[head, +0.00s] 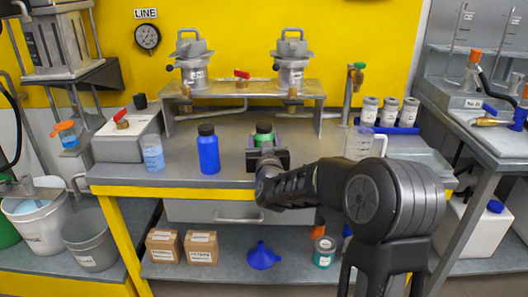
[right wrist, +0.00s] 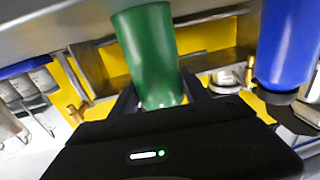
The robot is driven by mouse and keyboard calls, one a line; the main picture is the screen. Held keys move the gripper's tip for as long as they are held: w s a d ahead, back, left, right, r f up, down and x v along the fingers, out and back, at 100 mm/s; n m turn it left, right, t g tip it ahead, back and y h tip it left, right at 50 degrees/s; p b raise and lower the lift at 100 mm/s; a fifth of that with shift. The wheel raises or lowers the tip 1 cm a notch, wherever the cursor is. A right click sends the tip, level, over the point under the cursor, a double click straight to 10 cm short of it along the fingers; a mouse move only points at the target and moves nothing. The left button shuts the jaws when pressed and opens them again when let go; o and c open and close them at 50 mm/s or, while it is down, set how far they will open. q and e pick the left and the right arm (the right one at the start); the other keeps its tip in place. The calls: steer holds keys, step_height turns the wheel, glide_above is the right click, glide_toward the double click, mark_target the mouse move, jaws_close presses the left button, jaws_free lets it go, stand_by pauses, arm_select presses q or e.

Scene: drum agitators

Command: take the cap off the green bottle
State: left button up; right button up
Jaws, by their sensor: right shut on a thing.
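The green bottle (head: 264,138) stands upright on the grey bench, with its dark cap (head: 263,127) on top. My right gripper (head: 267,157) is in front of it and shut on its body, hiding the lower part in the head view. In the right wrist view the green bottle (right wrist: 150,50) appears upside down between the fingers of my right gripper (right wrist: 160,98). Its cap is hidden there behind the gripper body. My left gripper is not in view.
A blue bottle (head: 208,154) with a black cap stands left of the green one. A clear beaker (head: 153,153) with blue liquid is farther left. A metal rack (head: 245,91) with two drum units stands behind. Another clear beaker (head: 358,143) stands to the right.

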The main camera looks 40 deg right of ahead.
mark_target(264, 124)
steer(key=shift+r, duration=0.1)
jaws_close()
steer(key=shift+r, duration=0.1)
step_height(264, 124, up, 10)
steer(key=p, duration=0.2)
steer(key=shift+p, duration=0.4)
steer(key=o, duration=0.9)
jaws_free()
steer(key=shift+c, duration=0.2)
jaws_close()
